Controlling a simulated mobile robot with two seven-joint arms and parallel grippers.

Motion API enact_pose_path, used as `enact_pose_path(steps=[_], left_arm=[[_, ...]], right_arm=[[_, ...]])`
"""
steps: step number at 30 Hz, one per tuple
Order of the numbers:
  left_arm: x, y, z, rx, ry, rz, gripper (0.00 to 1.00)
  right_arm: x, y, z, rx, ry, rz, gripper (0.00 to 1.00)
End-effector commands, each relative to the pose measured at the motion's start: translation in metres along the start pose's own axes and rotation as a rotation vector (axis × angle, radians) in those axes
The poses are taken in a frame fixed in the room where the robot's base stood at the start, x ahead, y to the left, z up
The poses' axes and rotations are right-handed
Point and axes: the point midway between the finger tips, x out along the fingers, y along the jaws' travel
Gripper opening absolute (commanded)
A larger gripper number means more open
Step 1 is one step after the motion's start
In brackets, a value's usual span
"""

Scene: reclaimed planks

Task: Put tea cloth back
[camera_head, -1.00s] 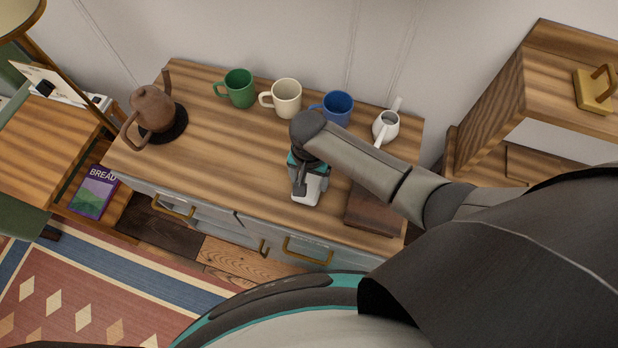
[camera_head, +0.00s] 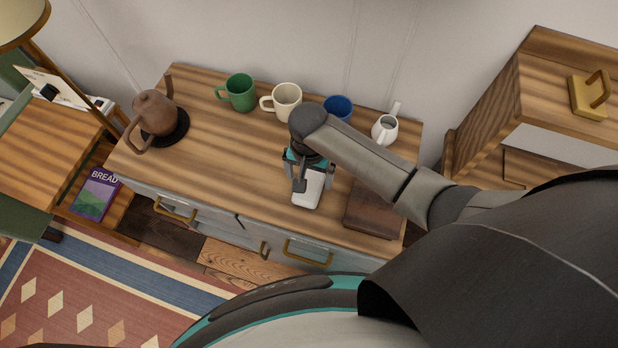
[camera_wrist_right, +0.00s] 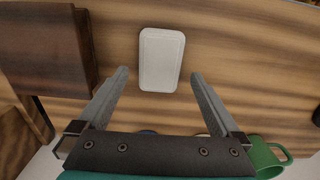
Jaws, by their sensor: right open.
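A small white rounded rectangle, which looks like the folded tea cloth (camera_head: 307,190), lies flat near the front edge of the wooden sideboard top (camera_head: 232,150). It also shows in the right wrist view (camera_wrist_right: 161,60), just beyond my fingertips. My right gripper (camera_head: 309,172) points down over the sideboard at the cloth's back end. In the right wrist view my right gripper (camera_wrist_right: 159,78) is open, with nothing between its fingers. The cloth lines up with the gap and is not gripped. My left gripper is not in view.
A dark wooden box or block (camera_head: 373,210) sits right of the cloth. Green (camera_head: 238,92), cream (camera_head: 285,102) and blue (camera_head: 338,107) mugs and a white jug (camera_head: 385,128) line the back. A brown teapot (camera_head: 155,112) stands left. The top's left middle is clear.

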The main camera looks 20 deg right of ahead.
Motion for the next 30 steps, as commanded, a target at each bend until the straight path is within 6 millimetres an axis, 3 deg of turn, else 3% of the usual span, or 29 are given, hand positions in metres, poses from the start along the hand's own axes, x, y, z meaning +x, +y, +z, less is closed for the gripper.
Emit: enact_pose_path(steps=[1, 6, 12, 30], left_arm=[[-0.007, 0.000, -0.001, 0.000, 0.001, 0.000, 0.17], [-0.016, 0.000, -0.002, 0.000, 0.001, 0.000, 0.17], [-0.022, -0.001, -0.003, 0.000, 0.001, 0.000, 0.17], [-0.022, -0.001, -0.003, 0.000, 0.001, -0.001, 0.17]], right_arm=[[-0.015, -0.001, 0.000, 0.000, 0.002, -0.004, 1.00], [-0.051, -0.001, 0.000, 0.000, 0.001, -0.004, 1.00], [-0.076, 0.000, 0.000, 0.001, 0.000, -0.001, 1.00], [-0.083, 0.000, 0.000, 0.001, 0.000, 0.000, 1.00]])
